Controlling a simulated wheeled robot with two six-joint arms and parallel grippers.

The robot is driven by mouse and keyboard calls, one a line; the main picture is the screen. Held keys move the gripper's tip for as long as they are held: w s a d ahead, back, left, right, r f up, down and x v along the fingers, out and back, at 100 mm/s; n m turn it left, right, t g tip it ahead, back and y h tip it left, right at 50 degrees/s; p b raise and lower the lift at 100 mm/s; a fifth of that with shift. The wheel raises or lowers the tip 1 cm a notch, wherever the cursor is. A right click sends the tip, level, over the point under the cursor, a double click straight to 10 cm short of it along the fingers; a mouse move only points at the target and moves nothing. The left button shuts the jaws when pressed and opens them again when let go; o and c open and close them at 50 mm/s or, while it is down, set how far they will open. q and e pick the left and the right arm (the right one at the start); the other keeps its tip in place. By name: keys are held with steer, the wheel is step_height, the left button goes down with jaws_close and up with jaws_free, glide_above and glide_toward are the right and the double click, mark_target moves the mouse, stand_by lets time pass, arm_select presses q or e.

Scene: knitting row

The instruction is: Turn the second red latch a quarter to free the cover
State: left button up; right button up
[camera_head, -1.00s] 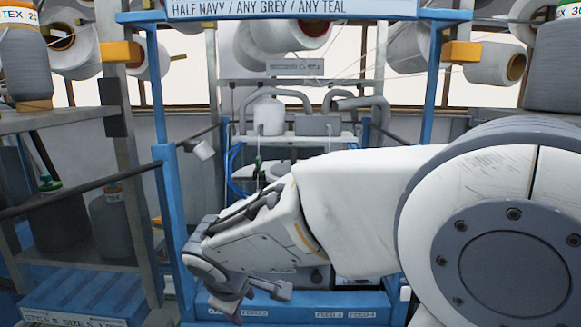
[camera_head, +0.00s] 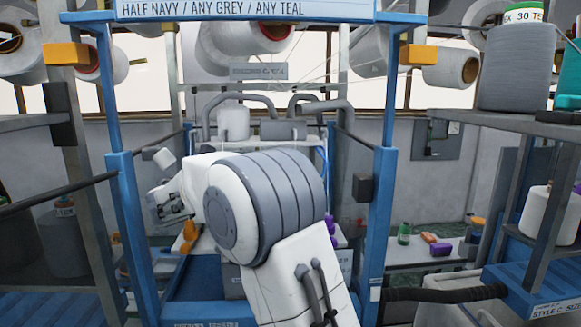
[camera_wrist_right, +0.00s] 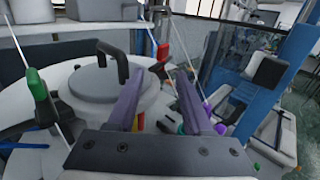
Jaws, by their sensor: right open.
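In the right wrist view a round pale grey cover (camera_wrist_right: 88,88) with a black bent handle lies left of my fingers. A red latch (camera_wrist_right: 163,52) with a dark end stands beyond the fingertips, near the cover's right edge. A green-topped lever (camera_wrist_right: 36,84) stands at the cover's left. My right gripper (camera_wrist_right: 157,82) is open, its two fingers apart and pointing towards the red latch, with nothing visible gripped. In the head view my right arm reaches into the blue frame; its wrist shows at the left, and the latch cannot be made out. My left gripper is not in view.
Blue posts (camera_head: 130,235) and (camera_head: 378,220) flank my right arm. A blue post also stands close in the wrist view (camera_wrist_right: 294,62). Thin pale rods or threads cross near the fingers. Yarn cones (camera_head: 515,66) stand on the right shelf. A low table (camera_head: 408,255) holds small coloured items.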

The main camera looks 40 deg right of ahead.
arm_select(q)
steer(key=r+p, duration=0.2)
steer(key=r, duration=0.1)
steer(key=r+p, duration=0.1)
steer(key=p, duration=0.1)
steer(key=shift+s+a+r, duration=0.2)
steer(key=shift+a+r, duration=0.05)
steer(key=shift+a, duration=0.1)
arm_select(e)
steer(key=x, duration=1)
steer(key=shift+s+r, duration=0.25)
steer(key=shift+s, duration=0.05)
